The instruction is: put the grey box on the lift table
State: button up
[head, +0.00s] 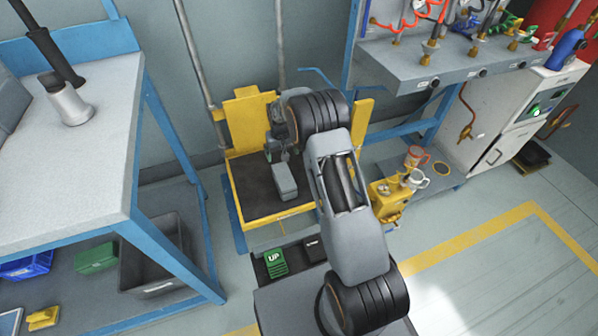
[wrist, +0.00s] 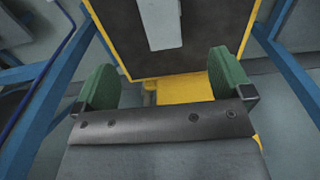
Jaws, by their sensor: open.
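The grey box (head: 285,181) rests on the dark top of the yellow-edged lift table (head: 256,203). In the wrist view the grey box (wrist: 160,22) lies at the top, beyond my fingertips, on the dark plate of the lift table (wrist: 112,28). My gripper (head: 282,150) is over the table at the back end of the box in the head view. In the wrist view my gripper (wrist: 168,80) is open, with its green finger pads wide apart and nothing between them. The box stands clear of both pads.
A grey workbench (head: 105,150) with a blue frame stands at the left, bins on its lower shelf. A green UP pedal (head: 275,262) is in front of the lift table. Marked floor (head: 480,270) is clear at the right.

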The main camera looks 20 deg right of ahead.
jog(key=s+a+r+t, duration=0.2)
jog(key=s+r, duration=1.8)
jog(key=s, duration=0.9)
jog(key=shift+s+t, duration=0.3)
jog(key=shift+s, duration=0.05)
jog(key=shift+d, duration=0.1)
